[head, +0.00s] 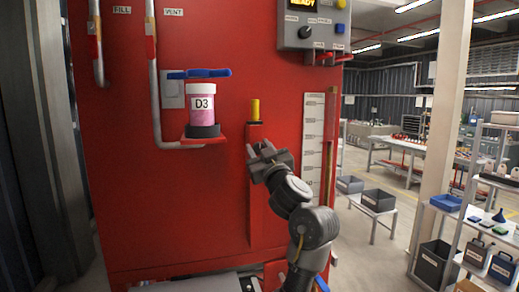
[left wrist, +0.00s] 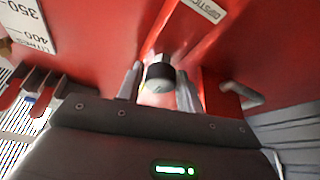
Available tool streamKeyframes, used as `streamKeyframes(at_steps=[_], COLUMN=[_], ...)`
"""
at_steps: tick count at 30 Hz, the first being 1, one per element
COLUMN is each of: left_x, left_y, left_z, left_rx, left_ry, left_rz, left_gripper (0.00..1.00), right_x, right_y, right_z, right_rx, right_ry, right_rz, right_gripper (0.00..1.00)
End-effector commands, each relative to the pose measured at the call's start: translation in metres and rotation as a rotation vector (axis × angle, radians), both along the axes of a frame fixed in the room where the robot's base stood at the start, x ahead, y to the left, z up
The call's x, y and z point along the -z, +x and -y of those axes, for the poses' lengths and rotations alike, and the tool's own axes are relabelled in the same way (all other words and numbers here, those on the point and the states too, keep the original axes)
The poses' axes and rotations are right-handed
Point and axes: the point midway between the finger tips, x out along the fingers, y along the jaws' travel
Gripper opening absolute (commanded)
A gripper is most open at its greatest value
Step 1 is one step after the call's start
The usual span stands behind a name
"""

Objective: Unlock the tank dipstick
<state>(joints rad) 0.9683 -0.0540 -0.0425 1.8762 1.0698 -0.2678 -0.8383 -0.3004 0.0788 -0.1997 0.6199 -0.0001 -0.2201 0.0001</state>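The tank dipstick's yellow handle (head: 254,109) stands upright in a dark collar on top of a narrow red vertical housing on the tank front. My left gripper (head: 263,151) is open in front of this housing, below the yellow handle and apart from it in the head view. In the left wrist view, a short dark round piece with a pale end (left wrist: 160,76) shows between the two spread fingers. I cannot tell whether it is part of the dipstick or whether a finger touches it. A dipstick label (left wrist: 201,9) is beyond the fingers. My right gripper is not in view.
A pink jar marked D3 (head: 204,107) stands on a small red shelf left of the dipstick, under a blue lever (head: 199,74). A white level scale (head: 313,145) is to the right. A grey control box (head: 314,25) hangs above. Shelves stand far right.

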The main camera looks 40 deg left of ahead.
Motion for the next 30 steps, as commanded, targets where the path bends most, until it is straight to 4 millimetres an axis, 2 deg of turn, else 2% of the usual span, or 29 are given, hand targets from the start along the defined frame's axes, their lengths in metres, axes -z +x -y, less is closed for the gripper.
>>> streamKeyframes(at_steps=[1, 6, 17, 30], left_x=[0.000, 0.000, 0.001, 0.003], left_y=[0.000, 0.000, 0.000, 0.000], left_z=[0.000, 0.000, 0.001, 0.001], left_rx=[0.000, 0.000, 0.002, 0.001], left_ry=[0.000, 0.000, -0.037, -0.241], left_rz=[0.000, 0.000, 0.052, 0.344], left_gripper=[0.29, 0.07, 0.07, 0.07], right_x=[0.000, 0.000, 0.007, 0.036], right_y=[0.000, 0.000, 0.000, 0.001], right_z=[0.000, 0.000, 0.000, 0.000], right_rx=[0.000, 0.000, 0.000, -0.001], right_ry=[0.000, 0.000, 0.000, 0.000], right_rz=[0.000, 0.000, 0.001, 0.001], right_gripper=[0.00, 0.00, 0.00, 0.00])
